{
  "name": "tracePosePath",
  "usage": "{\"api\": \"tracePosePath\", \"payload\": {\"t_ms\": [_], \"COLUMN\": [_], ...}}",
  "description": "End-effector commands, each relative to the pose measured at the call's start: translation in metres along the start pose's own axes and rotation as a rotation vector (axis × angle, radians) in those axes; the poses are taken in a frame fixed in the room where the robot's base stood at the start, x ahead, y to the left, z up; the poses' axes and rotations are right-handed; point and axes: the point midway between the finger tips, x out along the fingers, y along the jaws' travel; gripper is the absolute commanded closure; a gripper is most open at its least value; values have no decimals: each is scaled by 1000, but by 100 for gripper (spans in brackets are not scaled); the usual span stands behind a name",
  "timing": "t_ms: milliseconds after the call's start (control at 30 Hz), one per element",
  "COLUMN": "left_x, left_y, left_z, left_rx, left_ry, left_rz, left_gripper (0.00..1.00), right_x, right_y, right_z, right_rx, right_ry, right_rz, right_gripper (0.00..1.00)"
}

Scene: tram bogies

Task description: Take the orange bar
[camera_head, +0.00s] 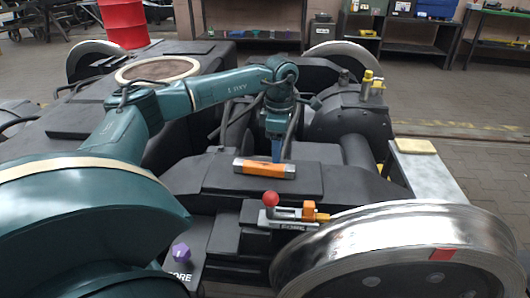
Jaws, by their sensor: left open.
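The orange bar (262,169) lies on a flat black surface of the bogie frame (312,180), near the middle of the view. It has a pale end at its left. My left arm reaches in from the left, and its gripper (276,157) points down just above and behind the bar. The left gripper is open, with its fingers seen nearly edge-on. I cannot tell whether they touch the bar. My right gripper is not in view.
A device with a red ball knob (270,198) and an orange clamp stands in front of the bar. A large steel wheel (400,245) fills the lower right. A purple knob (181,252) is at lower left. A yellow block (416,146) lies on a grey ledge at right.

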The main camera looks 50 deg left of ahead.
Motion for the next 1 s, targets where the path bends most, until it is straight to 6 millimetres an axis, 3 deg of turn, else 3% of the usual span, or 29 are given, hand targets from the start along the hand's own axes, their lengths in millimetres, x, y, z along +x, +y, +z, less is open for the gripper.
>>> {"api": "tracePosePath", "payload": {"t_ms": [267, 567, 833, 1000], "left_x": [20, 62, 63, 63], "left_y": [-1, -4, -4, -4], "left_z": [-1, -2, -2, -2], "left_rx": [0, 0, 0, 0], "left_ry": [1, 1, 0, 0], "left_rz": [0, 0, 0, 0], "left_gripper": [47, 47, 48, 62], "right_x": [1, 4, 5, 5], "right_y": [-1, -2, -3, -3], "right_z": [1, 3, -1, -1], "right_rx": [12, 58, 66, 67], "right_ry": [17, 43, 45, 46], "right_rz": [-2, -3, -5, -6], "right_gripper": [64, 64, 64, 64]}}
